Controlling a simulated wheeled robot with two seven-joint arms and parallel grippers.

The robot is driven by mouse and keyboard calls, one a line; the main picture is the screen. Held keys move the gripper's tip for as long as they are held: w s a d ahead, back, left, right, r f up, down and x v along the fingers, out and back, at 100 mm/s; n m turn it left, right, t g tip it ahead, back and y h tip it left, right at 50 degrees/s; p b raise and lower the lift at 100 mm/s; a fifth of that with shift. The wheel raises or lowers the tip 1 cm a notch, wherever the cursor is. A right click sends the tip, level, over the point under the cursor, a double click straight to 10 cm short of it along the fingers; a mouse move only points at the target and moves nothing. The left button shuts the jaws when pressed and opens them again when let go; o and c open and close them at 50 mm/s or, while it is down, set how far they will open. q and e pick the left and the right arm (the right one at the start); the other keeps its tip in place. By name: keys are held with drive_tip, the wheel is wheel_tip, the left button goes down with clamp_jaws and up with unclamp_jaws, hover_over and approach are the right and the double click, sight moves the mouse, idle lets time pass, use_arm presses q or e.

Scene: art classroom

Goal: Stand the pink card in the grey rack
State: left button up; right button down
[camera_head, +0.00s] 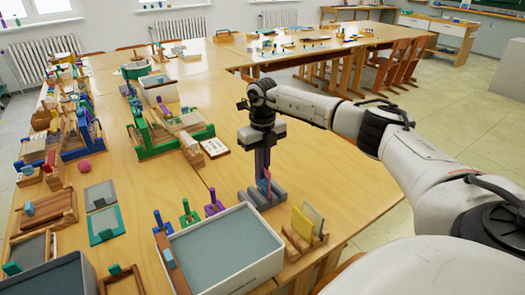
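The grey rack (275,199) stands on the table near its right edge, in the middle of the head view. My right gripper (263,178) points straight down just above it. Its fingers are close together around the pink card (267,186), which is upright and mostly covered by them. The card's lower edge is at the rack; I cannot tell whether it sits in a slot. My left gripper is not in view.
A wooden rack (292,240) with a yellow card (302,224) and a grey card (316,216) stands in front. A grey-lined tray (225,248) is to its left. A green wooden frame (150,145) stands behind left. The table between the green frame and the grey rack is mostly clear.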

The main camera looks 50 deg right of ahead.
drive_tip(key=shift+f, duration=0.2)
drive_tip(key=shift+f+b, duration=0.3)
drive_tip(key=shift+f, duration=0.3)
drive_tip(key=shift+f, duration=0.75)
idle(1.3)
idle(0.3)
drive_tip(key=c, duration=1.9)
unclamp_jaws()
wheel_tip(320, 180, up, 10)
drive_tip(key=shift+r, duration=0.2)
